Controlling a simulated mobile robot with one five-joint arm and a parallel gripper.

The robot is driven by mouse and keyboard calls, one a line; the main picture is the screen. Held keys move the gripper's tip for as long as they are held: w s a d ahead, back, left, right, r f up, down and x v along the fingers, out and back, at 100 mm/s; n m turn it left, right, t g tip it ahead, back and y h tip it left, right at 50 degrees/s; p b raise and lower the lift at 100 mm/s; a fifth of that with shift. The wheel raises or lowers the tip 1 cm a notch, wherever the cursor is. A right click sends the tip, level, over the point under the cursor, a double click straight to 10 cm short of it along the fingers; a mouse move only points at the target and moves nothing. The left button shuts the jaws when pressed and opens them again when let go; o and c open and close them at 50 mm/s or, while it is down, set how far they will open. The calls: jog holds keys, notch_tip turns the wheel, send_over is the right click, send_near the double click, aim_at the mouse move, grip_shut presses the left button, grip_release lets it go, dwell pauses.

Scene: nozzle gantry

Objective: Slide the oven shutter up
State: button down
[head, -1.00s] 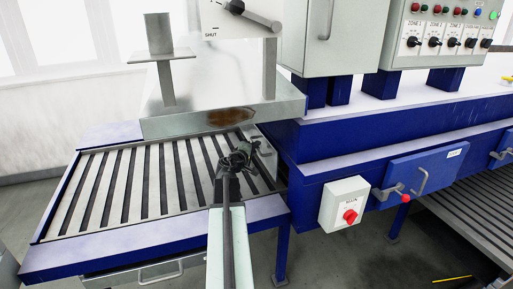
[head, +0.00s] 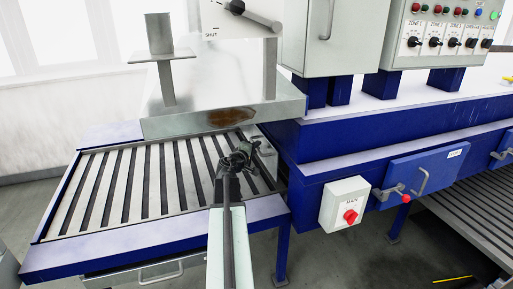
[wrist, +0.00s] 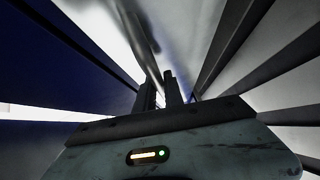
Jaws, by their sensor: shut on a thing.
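My gripper (head: 237,158) is low over the slatted bed, just in front of the metal hood's lower edge. In the wrist view its two dark fingers (wrist: 160,92) are close together, shut on a grey metal bar (wrist: 148,52) that runs up and away from them. In the head view the held part is too small and dark to make out. A white plate marked SHUT (head: 222,22) is at the top, with a grey cylinder in front of it. I cannot tell which surface is the shutter; the oven mouth is hidden.
The metal hood (head: 180,122), with a brown stain, overhangs the slatted bed (head: 110,195). The blue oven body (head: 400,125) stands close on the right, with a white box bearing a red MAIN switch (head: 350,217). Open floor shows at the lower right.

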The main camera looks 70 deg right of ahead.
notch_tip(320, 180, up, 10)
jog(key=p, duration=1)
jog(key=shift+f, duration=0.1)
jog(key=c, duration=1.5)
grip_release()
jog(key=shift+o, duration=0.2)
jog(key=shift+a, duration=0.15)
jog(key=a+r, duration=0.1)
jog(key=a, duration=0.6)
jog(key=shift+w+a+p, duration=0.25)
jog(key=shift+w+p, duration=0.15)
